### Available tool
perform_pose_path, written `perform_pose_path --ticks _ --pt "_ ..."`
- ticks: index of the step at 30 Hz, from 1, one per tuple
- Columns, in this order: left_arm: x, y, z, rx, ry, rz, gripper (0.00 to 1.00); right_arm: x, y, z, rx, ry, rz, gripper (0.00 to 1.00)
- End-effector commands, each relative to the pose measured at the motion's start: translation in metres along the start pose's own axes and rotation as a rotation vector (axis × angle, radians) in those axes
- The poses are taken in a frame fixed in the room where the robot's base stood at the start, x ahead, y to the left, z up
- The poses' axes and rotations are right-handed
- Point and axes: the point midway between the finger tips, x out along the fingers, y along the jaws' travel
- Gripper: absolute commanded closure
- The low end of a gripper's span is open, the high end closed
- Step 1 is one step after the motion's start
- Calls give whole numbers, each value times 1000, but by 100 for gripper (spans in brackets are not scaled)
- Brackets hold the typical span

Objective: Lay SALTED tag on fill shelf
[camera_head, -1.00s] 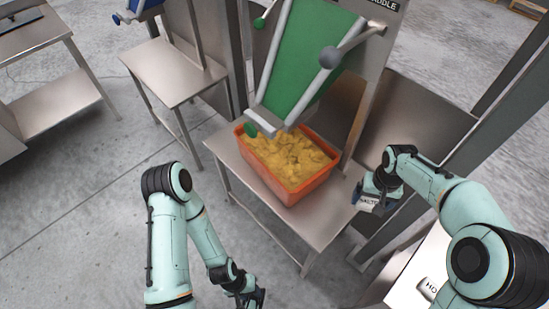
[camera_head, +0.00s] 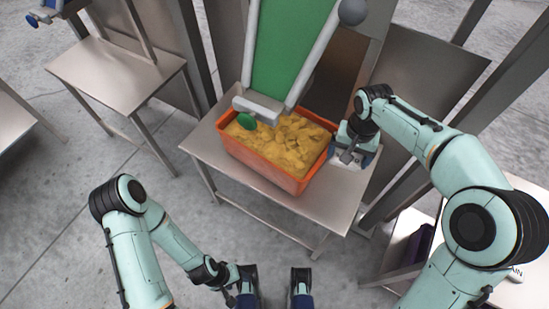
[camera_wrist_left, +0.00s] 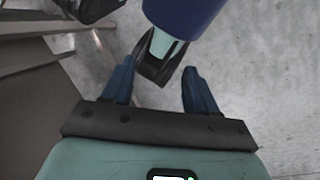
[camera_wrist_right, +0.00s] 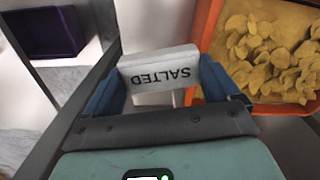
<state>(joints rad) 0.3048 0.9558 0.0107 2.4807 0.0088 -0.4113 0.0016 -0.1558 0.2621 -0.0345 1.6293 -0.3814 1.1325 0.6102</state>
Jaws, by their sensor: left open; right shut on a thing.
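The SALTED tag (camera_wrist_right: 160,76) is a white block with black letters, upside down in the right wrist view. My right gripper (camera_wrist_right: 160,88) is shut on it, a blue finger at each end. In the head view my right gripper (camera_head: 352,153) is over the right end of the steel fill shelf (camera_head: 318,206), just right of the orange crate (camera_head: 262,178). The gripper mostly hides the tag there, and I cannot tell whether the tag touches the shelf. My left gripper (camera_wrist_left: 160,90) is open and empty, low in front of the shelf in the head view (camera_head: 238,282).
The crate holds yellow crisps and fills most of the shelf under a green chute (camera_head: 285,60). Steel uprights stand behind and right of the shelf. A purple bin (camera_wrist_right: 50,32) is at the right. Another steel table (camera_head: 115,75) stands at the left.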

Motion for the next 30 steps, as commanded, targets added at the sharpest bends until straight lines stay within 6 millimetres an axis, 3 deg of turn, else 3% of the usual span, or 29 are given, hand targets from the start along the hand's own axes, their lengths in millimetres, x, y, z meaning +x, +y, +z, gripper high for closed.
perform_pose_path --ticks 1,4,14,17,27,30 --pt "16 -4 -2 0 2 0 42 7 6 1 48 3 0 40" --pt "27 -7 -5 1 8 2 42 4 14 3 121 8 3 40" --pt "31 -7 -8 2 16 4 42 2 19 5 175 11 8 40" --pt "35 -8 -10 2 20 5 42 20 19 5 174 8 10 40" --pt "51 -11 -23 3 54 9 42 111 20 5 173 7 11 40" --pt "54 -12 -30 1 71 8 42 128 20 4 174 8 9 40"
